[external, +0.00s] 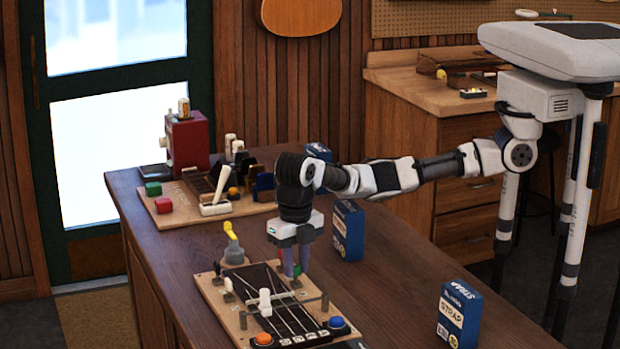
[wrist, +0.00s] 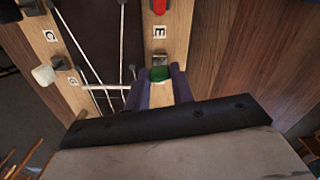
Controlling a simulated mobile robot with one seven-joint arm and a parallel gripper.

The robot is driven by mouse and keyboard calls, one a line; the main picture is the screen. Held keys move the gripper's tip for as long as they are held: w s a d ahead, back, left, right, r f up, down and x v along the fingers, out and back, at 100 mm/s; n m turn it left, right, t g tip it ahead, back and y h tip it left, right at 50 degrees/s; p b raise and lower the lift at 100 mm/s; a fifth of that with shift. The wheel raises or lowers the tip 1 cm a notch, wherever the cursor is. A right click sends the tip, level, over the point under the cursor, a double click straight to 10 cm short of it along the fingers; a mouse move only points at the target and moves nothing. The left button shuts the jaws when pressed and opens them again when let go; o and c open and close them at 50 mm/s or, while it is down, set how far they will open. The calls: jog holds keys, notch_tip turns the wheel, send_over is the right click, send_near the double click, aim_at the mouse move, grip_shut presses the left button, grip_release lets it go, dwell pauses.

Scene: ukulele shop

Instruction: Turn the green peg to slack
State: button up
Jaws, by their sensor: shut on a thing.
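The green peg (wrist: 159,73) sits on the right wooden strip of the string board, just below the label E, in the wrist view. My gripper (wrist: 158,88) is over it, with its two fingers on either side, shut on the peg. In the external view my gripper (external: 296,268) points down at the far right edge of the string board (external: 208,292), and a bit of green (external: 297,283) shows at its fingertips. The slack marking and the peg's pointing direction cannot be made out.
A red peg (wrist: 159,6) and a white peg (wrist: 44,75) are on the same board. A yellow-topped lever (external: 232,236), an orange button (external: 263,339) and a blue button (external: 337,322) are close by. Blue strap boxes (external: 348,231) (external: 459,314) stand to the right, with bare table between them.

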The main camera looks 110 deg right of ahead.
aim_at(296, 265)
jog(key=m, duration=0.5)
dwell(0.5)
jog(key=o, duration=1)
jog(key=shift+r, duration=0.1)
notch_tip(296, 265, up, 14)
jog(key=shift+f+b, duration=0.15)
jog(key=shift+b, duration=0.25)
